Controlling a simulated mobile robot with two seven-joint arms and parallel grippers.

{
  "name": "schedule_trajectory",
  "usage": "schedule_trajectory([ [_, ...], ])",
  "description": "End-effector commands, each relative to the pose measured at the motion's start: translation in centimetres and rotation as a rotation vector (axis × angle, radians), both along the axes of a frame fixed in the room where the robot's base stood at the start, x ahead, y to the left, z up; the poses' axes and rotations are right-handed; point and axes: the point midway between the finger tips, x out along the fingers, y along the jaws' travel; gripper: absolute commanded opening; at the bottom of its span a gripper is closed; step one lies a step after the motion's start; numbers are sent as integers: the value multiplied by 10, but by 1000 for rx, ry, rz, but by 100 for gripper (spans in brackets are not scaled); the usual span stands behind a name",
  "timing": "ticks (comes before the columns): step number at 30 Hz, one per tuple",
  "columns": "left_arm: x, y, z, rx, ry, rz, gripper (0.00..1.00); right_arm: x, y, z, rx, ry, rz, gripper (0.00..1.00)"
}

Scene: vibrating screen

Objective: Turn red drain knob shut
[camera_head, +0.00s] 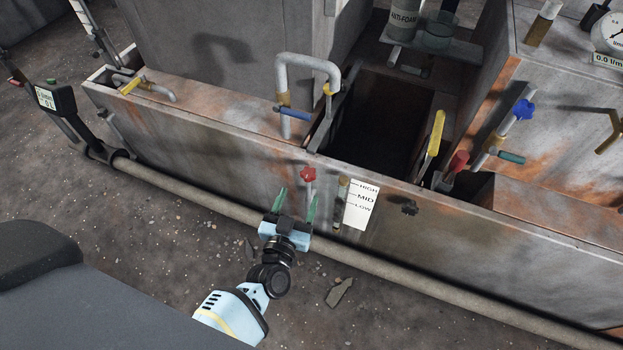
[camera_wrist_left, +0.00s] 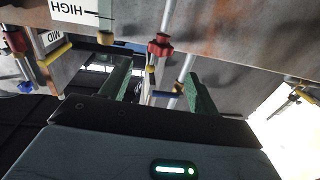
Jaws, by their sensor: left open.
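The red drain knob (camera_head: 308,173) sits on a short pipe on the front of the concrete trough, left of the white level label. My left gripper (camera_head: 296,203) is open and empty just below it, with its two green fingers pointing toward the trough wall. In the left wrist view the red knob (camera_wrist_left: 159,48) shows beyond the fingertips, between the two fingers of the gripper (camera_wrist_left: 161,78) and apart from them. My right gripper is not in view.
The HIGH/MID/LOW label (camera_head: 361,205) and a sight tube (camera_head: 342,190) are close on the right. A long pipe (camera_head: 232,209) runs along the trough foot. A blue-handled valve (camera_head: 292,113) and a red-tipped lever (camera_head: 457,163) stand above. Rubble lies on the floor.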

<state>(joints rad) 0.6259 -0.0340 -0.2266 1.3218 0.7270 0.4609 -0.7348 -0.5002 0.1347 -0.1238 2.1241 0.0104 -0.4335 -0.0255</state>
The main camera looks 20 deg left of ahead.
Motion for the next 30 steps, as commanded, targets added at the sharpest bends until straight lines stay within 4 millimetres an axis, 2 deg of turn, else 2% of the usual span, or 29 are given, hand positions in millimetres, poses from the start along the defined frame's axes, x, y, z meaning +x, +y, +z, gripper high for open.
schedule_trajectory([
  [16, 68, 5, -2, -4, 2, -1, 61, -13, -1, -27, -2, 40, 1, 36],
  [21, 76, 5, -1, -4, 2, -1, 61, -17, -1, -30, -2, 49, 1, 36],
  [28, 77, 5, 0, -4, 2, -1, 61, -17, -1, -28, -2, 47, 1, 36],
  [30, 77, 5, 0, -4, 2, -1, 55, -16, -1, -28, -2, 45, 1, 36],
])
